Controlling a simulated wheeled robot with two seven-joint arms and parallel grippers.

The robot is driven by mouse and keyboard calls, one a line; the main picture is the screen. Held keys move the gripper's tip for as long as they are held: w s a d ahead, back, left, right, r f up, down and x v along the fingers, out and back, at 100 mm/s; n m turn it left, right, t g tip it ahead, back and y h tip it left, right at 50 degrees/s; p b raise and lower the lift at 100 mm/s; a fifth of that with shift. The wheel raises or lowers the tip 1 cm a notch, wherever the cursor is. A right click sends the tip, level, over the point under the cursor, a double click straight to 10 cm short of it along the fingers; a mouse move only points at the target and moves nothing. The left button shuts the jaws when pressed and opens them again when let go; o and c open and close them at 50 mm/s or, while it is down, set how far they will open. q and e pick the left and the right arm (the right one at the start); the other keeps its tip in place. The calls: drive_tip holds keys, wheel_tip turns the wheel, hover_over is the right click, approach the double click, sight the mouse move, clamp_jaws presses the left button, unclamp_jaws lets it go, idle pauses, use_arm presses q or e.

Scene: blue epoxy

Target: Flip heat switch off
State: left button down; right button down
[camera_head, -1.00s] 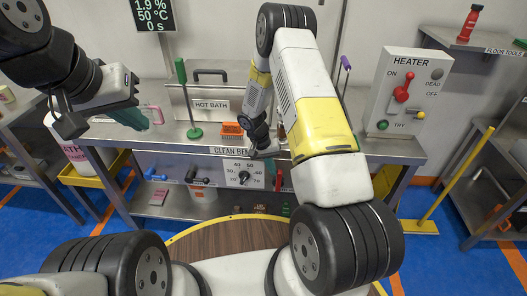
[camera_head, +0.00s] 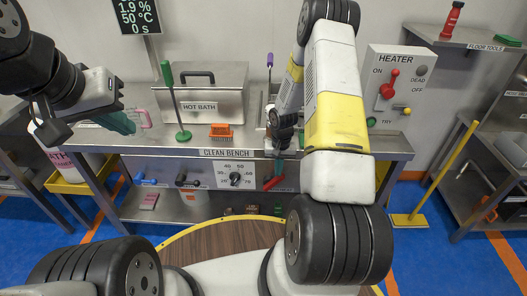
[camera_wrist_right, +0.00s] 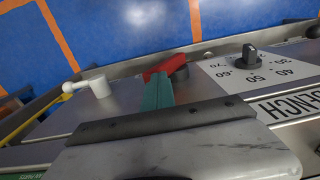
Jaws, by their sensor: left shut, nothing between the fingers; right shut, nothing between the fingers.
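The white HEATER panel (camera_head: 399,62) stands at the back right of the bench in the head view. Its red lever (camera_head: 388,90) points upward beside the ON label, with DEAD and OFF on the right. My right gripper (camera_head: 277,152) is low at the bench's front edge, left of the panel and apart from it. Its shut teal fingers (camera_wrist_right: 158,93) show in the wrist view with nothing between them, close to a red handle (camera_wrist_right: 165,70). My left gripper (camera_head: 120,122) is shut and empty over the bench's left end.
The HOT BATH box (camera_head: 212,108), a green-handled tool (camera_head: 172,95) and an orange brush (camera_head: 221,131) stand on the bench. A dial (camera_head: 235,179) and a red handle (camera_head: 274,183) are on its front.

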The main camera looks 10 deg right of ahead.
drive_tip(key=shift+s+d+f, duration=0.2)
drive_tip(key=shift+d+f, duration=0.15)
drive_tip(key=shift+d, duration=0.3)
drive_tip(key=shift+s+d+f, duration=0.15)
drive_tip(key=shift+d+f, duration=0.15)
drive_tip(key=shift+d, duration=0.35)
drive_tip(key=shift+w+a+r, duration=0.1)
drive_tip(key=shift+r, duration=0.15)
drive_tip(key=r, duration=0.2)
drive_tip(key=a+r, duration=0.1)
drive_tip(key=r, duration=0.1)
drive_tip(key=shift+w, duration=0.1)
use_arm(q)
drive_tip(key=shift+s+a, duration=0.2)
drive_tip(key=shift+a, duration=0.3)
use_arm(e)
drive_tip(key=s+d+r, duration=0.1)
drive_tip(key=d+r, duration=0.3)
drive_tip(key=r, duration=0.3)
drive_tip(key=shift+s+d, duration=0.2)
drive_tip(key=shift+d, duration=0.15)
